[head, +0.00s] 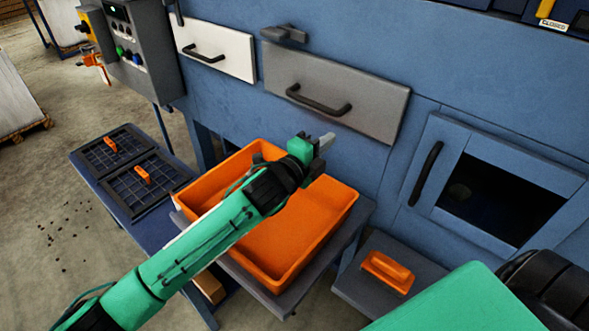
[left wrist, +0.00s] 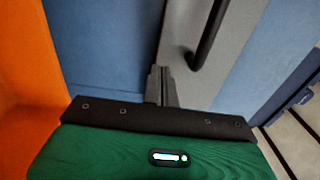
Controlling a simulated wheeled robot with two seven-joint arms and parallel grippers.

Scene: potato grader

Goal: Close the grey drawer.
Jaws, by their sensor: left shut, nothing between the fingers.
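The grey drawer (head: 375,97) is in the blue machine's front, right of a white drawer, with a black bar handle (head: 318,103). I cannot tell surely whether its front stands out from the panel. My left gripper (head: 325,142) is shut and empty, just below the drawer's lower edge in the head view. In the left wrist view the shut fingers (left wrist: 161,87) point at the grey drawer front (left wrist: 232,55), beside its dark handle (left wrist: 206,38). Whether they touch the front is unclear. My right gripper is not in view.
An orange bin (head: 290,262) stands on a shelf below my left forearm. A white drawer (head: 228,50) is left of the grey one. A dark latch-like part (head: 284,34) sits above it. A framed door (head: 455,165) with a dark window is at right.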

